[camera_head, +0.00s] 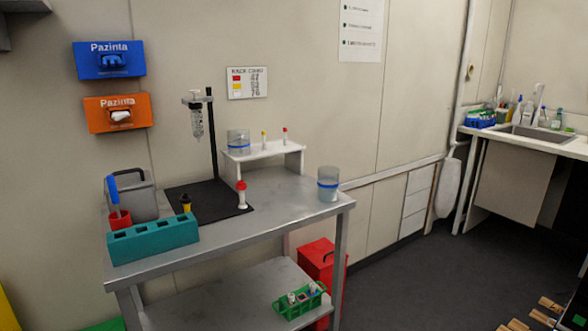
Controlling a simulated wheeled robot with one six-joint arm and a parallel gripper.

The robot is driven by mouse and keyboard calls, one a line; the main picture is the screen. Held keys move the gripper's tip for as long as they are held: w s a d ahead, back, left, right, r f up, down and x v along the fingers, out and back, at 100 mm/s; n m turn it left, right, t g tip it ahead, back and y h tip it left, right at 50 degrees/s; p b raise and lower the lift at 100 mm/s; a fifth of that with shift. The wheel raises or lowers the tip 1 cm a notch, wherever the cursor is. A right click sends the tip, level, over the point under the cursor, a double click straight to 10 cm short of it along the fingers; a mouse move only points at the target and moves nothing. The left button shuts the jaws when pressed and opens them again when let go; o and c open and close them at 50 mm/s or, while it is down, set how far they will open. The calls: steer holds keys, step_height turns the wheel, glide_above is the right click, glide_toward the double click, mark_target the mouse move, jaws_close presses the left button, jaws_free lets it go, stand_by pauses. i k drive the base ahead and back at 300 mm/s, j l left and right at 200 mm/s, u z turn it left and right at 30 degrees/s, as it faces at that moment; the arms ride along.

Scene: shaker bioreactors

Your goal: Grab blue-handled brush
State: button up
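The blue-handled brush (113,194) stands nearly upright, handle up, in a small red cup (119,220). The cup is at the left end of the steel table (270,223), and the brush's lower end is hidden inside it. A grey container (143,196) stands just behind the cup and a teal block with square holes (153,241) stands in front of it. My gripper is not in view.
A stand with a black pole (212,135) rises from a black mat behind the block. A white shelf (262,150) and a beaker (328,184) are further right. A red bin (318,258) stands under the table. Dark floor (425,285) is open at right.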

mark_target(111, 181)
steer(key=u, duration=1.4)
